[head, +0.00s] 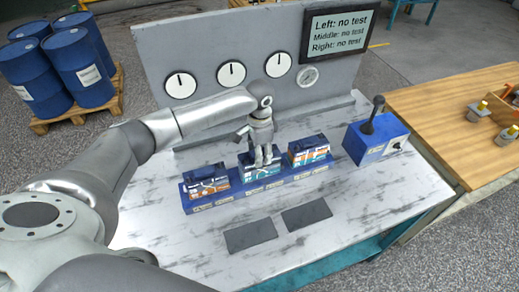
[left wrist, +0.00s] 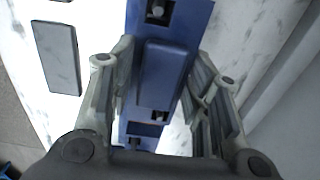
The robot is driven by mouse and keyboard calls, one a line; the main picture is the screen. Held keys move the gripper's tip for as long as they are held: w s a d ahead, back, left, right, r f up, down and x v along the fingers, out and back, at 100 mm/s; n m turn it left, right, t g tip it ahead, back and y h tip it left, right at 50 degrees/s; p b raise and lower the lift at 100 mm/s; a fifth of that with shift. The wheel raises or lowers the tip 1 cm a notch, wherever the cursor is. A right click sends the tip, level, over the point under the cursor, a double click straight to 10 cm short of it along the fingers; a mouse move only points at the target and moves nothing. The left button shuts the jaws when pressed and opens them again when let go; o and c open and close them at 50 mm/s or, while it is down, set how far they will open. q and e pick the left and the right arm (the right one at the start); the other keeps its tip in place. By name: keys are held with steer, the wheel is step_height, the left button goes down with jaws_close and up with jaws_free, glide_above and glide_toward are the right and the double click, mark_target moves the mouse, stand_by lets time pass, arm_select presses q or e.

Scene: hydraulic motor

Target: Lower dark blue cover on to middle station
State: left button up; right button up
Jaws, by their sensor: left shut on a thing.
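The blue station rack (head: 226,203) stands on the marbled table, with left, middle and right stations in a row. My left gripper (head: 266,160) points down over the middle station (head: 262,170), with its fingers closed in on the dark blue cover (left wrist: 163,78). In the left wrist view the cover lies between the two fingers, above the blue rack. In the head view the fingers hide most of the cover; I cannot tell whether it touches the station. The left station (head: 208,182) and right station (head: 309,151) carry labelled blocks. My right gripper is not in view.
A blue lever box (head: 372,145) stands right of the rack. Two dark pads (head: 250,236) lie in front. Behind is a grey panel with gauges (head: 231,74) and a screen (head: 338,33) reading "no test" for all three stations.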

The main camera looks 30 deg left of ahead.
arm_select(q)
steer(key=shift+f, duration=0.5)
stand_by(0.7)
steer(key=o, duration=1.5)
steer(key=shift+f, duration=0.1)
step_height(320, 180, up, 12)
steer(key=shift+r, duration=0.1)
